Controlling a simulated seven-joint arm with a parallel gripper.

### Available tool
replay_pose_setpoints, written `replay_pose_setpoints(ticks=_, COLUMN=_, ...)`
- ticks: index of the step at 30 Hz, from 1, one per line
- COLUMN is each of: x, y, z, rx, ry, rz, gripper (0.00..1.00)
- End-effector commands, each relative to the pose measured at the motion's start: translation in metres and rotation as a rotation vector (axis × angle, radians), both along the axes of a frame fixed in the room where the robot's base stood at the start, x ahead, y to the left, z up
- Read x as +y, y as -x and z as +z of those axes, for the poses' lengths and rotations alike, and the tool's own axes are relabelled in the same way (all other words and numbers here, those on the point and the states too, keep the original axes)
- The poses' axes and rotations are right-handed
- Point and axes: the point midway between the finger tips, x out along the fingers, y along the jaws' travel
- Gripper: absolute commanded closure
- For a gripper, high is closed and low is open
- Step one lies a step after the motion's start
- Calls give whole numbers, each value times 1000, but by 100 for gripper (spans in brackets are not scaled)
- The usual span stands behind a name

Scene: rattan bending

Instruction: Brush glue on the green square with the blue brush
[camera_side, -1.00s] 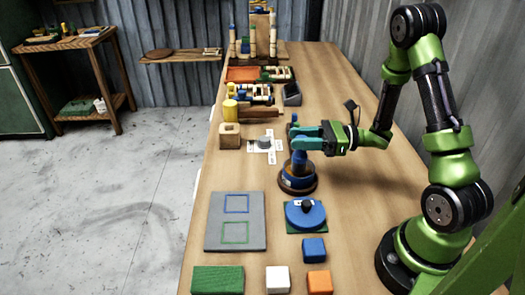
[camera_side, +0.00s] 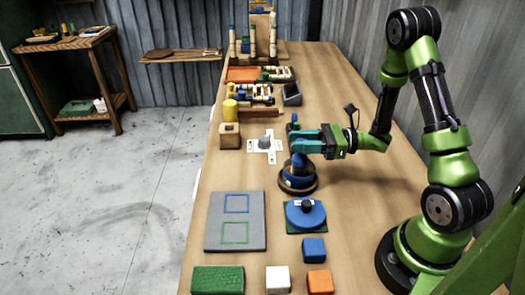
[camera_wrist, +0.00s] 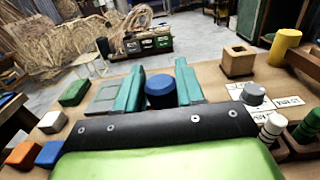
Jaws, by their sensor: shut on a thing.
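My gripper (camera_side: 300,145) is shut on the blue brush (camera_side: 298,162), over the round dark pot (camera_side: 298,186) with a blue band. The brush stands about upright, its lower end inside the pot and hidden. In the wrist view the brush's round blue top (camera_wrist: 160,92) sits between the two teal fingers. The green square (camera_side: 235,233) is an outline on the grey board (camera_side: 257,217), left of and nearer the camera than the pot. A blue square outline (camera_side: 236,204) lies above it on the same board.
A blue disc with a dark knob (camera_side: 305,215) lies right of the board. Blue (camera_side: 314,250), orange (camera_side: 319,282), white (camera_side: 278,280) and green (camera_side: 218,280) blocks stand at the near end. A holed wooden block (camera_side: 229,136) and yellow cylinder (camera_side: 230,109) stand beyond the pot.

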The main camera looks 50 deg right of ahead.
Motion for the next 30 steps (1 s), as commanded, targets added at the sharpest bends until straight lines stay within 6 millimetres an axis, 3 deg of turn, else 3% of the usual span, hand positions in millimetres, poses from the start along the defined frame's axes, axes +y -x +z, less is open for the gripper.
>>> replay_pose_setpoints(ticks=30, x=0, y=0, z=-10, rx=-1, ry=1, rz=0, gripper=93)
